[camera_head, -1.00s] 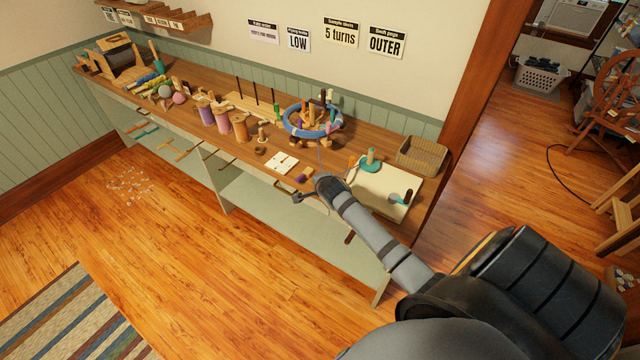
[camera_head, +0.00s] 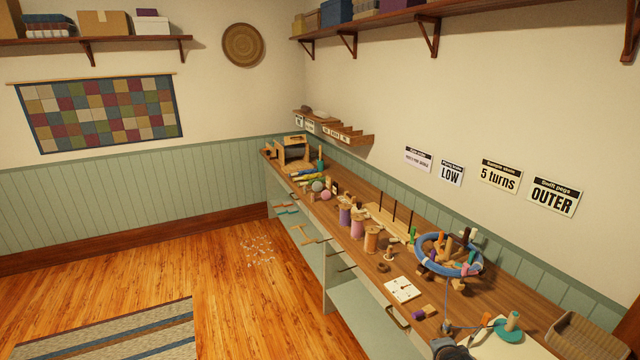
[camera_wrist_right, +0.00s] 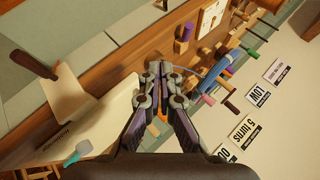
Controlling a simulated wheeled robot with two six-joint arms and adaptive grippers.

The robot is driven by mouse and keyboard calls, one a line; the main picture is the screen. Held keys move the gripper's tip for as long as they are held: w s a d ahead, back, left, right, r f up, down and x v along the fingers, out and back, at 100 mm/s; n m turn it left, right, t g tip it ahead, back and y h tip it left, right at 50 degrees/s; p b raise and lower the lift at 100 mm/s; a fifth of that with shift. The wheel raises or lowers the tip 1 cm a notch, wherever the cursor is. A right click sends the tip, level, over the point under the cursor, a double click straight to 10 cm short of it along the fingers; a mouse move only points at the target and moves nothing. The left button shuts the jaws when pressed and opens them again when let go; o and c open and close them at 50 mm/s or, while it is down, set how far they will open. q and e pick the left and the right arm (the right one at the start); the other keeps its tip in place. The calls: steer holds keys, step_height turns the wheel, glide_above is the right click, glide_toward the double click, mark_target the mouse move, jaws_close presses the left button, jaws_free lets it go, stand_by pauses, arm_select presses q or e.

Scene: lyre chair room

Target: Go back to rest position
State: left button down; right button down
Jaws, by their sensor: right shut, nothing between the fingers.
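My right gripper (camera_head: 447,328) is at the bottom edge of the head view, over the front of the workbench (camera_head: 350,262). Most of its arm is cut off by the frame. In the right wrist view my right gripper (camera_wrist_right: 163,70) has its fingers together with nothing held. A blue ring with pegs (camera_head: 422,257) stands on the bench beyond it. A thin blue strand (camera_head: 446,300) runs from the ring down toward the gripper; I cannot tell whether they touch. My left gripper is in neither view.
Several large spools line the bench leftward. The wood floor (camera_head: 240,300) is open.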

steer(key=s+a+r+n+g+y, duration=0.1)
steer(key=s+a+n+g, duration=0.1)
steer(key=s+a+n, duration=0.35)
steer(key=s+a+n+g+y, duration=0.1)
steer(key=s+a+n, duration=0.1)
steer(key=s+n, duration=0.6)
steer(key=s+a+r+n+g, duration=0.1)
steer(key=s+a+n+g, duration=0.15)
steer(key=s+n, duration=0.45)
steer(key=s+d+f+m+g, duration=0.1)
steer(key=s+f, duration=0.1)
steer(key=f, duration=1.2)
steer(key=s+d+f+m, duration=0.1)
steer(key=s+f+m, duration=0.1)
steer(key=f, duration=1.2)
steer(key=s+d+f+g, duration=0.1)
steer(key=s+f, duration=1.4)
steer(key=s, duration=0.3)
steer(key=shift+s+d, duration=0.2)
steer(key=shift+s, duration=0.05)
